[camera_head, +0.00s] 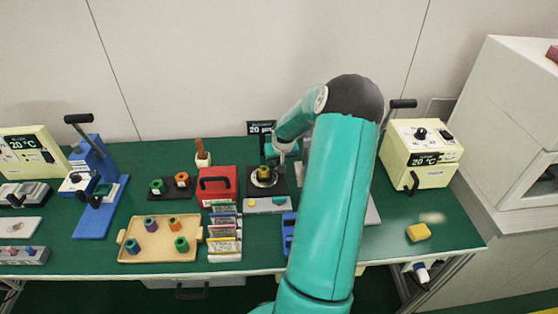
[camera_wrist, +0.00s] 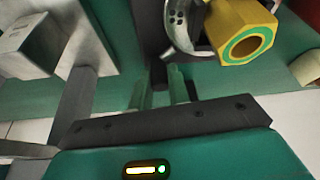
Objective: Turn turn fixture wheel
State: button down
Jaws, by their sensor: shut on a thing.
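The turn fixture (camera_head: 264,188) stands near the back middle of the green bench, on a dark base. A yellow hexagonal piece (camera_wrist: 238,32) with a green ring in its end sits at its centre. The silver wheel (camera_wrist: 178,42) shows as a curved, shiny rim beside that piece in the wrist view. My gripper (camera_wrist: 163,74) is at the near edge of the wheel, its two greenish fingers close together and shut on it. The exact part gripped is hard to make out. In the head view my gripper (camera_head: 281,163) is at the fixture's right side, partly hidden by my arm.
A red box (camera_head: 217,183) and a card rack (camera_head: 225,236) stand left of the fixture. A wooden tray (camera_head: 160,251) holds several coloured spools. A cream machine (camera_head: 420,153) with a lever and a yellow block (camera_head: 418,232) are on the right. My arm hides the bench's middle right.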

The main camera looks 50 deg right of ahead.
aim_at(285, 185)
jog(key=shift+s+a, duration=0.1)
jog(key=shift+s, duration=0.1)
jog(key=shift+s+a+m+g+h, duration=0.2)
jog(key=shift+s+m, duration=0.25)
jog(key=shift+m, duration=0.35)
jog(key=shift+s+a+m+g+h, duration=0.15)
jog(key=shift+s+m+g+h, duration=0.15)
jog(key=shift+s+m, duration=0.35)
jog(key=shift+s+a+m+g+h, duration=0.2)
jog(key=shift+s+m+g, duration=0.1)
jog(key=shift+m, duration=0.65)
jog(key=shift+s+a+m+g, duration=0.5)
jog(key=shift+s+m, duration=0.1)
jog(key=shift+m, duration=0.6)
jog(key=shift+s+a+m+g, duration=0.4)
jog(key=shift+s+a+m, duration=0.15)
jog(key=shift+m, duration=0.65)
jog(key=shift+s+a+m+g, duration=0.4)
jog(key=shift+a+m, duration=0.25)
jog(key=shift+m, duration=0.45)
jog(key=shift+s+a+m+g, duration=0.35)
jog(key=shift+a+m, duration=0.25)
jog(key=shift+m, duration=0.5)
jog(key=shift+s+a+m+g+y, duration=0.15)
jog(key=shift+a+m+g, duration=0.25)
jog(key=shift+a+m, duration=0.4)
jog(key=shift+w+a+m+g+y, duration=0.1)
jog(key=shift+a+m+g+y, duration=0.25)
jog(key=shift+m, duration=0.65)
jog(key=shift+a, duration=0.2)
